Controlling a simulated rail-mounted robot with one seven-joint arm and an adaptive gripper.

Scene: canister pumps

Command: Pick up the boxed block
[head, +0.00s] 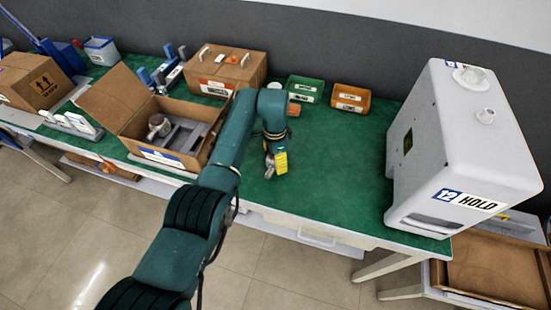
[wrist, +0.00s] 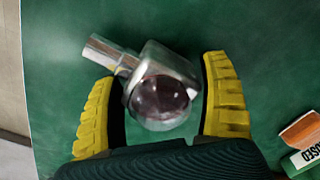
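A shiny metal block (wrist: 175,62) with a short tube stub and a dark glassy dome lies between the fingers of my gripper (wrist: 158,72) in the wrist view. The yellow fingers stand apart on either side of it, with narrow gaps, and do not look clamped. In the head view my gripper (head: 275,163) is low over the green table, with the metal block (head: 268,173) partly hidden by it. An open carton (head: 141,139) left of my arm holds a grey insert and a rounded pale-and-dark part (head: 158,125). I cannot tell which piece the task calls the boxed block.
A closed carton (head: 226,69), a green bin (head: 305,88) and an orange bin (head: 351,98) stand at the back. A large white machine marked HOLD (head: 455,150) stands right. The green table (head: 340,175) is clear between.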

